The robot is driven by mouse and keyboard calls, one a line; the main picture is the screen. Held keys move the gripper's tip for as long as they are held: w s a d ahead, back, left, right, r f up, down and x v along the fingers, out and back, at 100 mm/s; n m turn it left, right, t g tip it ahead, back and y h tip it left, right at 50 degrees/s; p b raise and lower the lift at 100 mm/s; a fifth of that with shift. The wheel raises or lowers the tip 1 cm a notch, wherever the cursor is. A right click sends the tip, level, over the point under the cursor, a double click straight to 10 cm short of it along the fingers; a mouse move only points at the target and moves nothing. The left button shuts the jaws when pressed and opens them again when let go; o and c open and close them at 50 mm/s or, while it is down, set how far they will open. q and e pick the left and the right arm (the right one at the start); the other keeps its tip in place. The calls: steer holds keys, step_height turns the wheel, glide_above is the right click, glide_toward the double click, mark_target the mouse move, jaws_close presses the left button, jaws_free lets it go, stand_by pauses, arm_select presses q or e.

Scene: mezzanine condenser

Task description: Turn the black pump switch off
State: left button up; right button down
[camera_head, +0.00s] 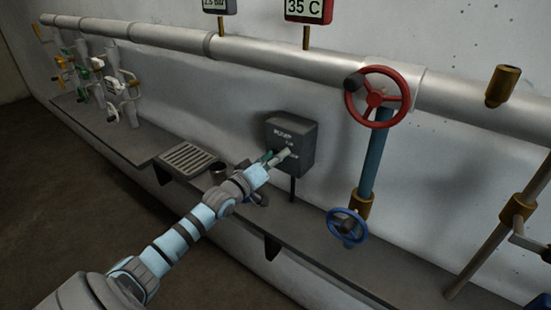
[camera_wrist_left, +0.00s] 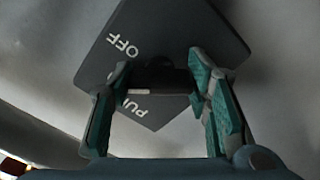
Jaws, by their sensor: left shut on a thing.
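The dark grey pump box (camera_head: 291,138) stands on a short post on the ledge, against the wall, with white PUMP lettering on its face. In the left wrist view the box (camera_wrist_left: 165,32) fills the top, tilted, with OFF and part of PUMP readable. The black pump switch (camera_wrist_left: 160,80) lies between the teal finger pads and has a short white mark at its left end. My left gripper (camera_head: 277,158) is at the box's front face, shut on the switch; it also shows in the left wrist view (camera_wrist_left: 160,92). My right gripper is not in view.
A red handwheel (camera_head: 376,97) and a blue handwheel (camera_head: 347,227) stand right of the box. A drain grate (camera_head: 186,159) and a dark cup (camera_head: 218,172) are left of it on the ledge (camera_head: 110,132). A large pipe (camera_head: 270,57) runs above.

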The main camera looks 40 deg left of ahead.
arm_select(q)
steer(key=shift+m, duration=0.3)
steer(key=m+b, duration=0.1)
steer(key=m, duration=0.2)
steer(key=shift+f, duration=0.1)
steer(key=shift+m+b, duration=0.8)
steer(key=shift+m, duration=1.5)
steer(key=o, duration=1.2)
steer(key=shift+c, duration=0.2)
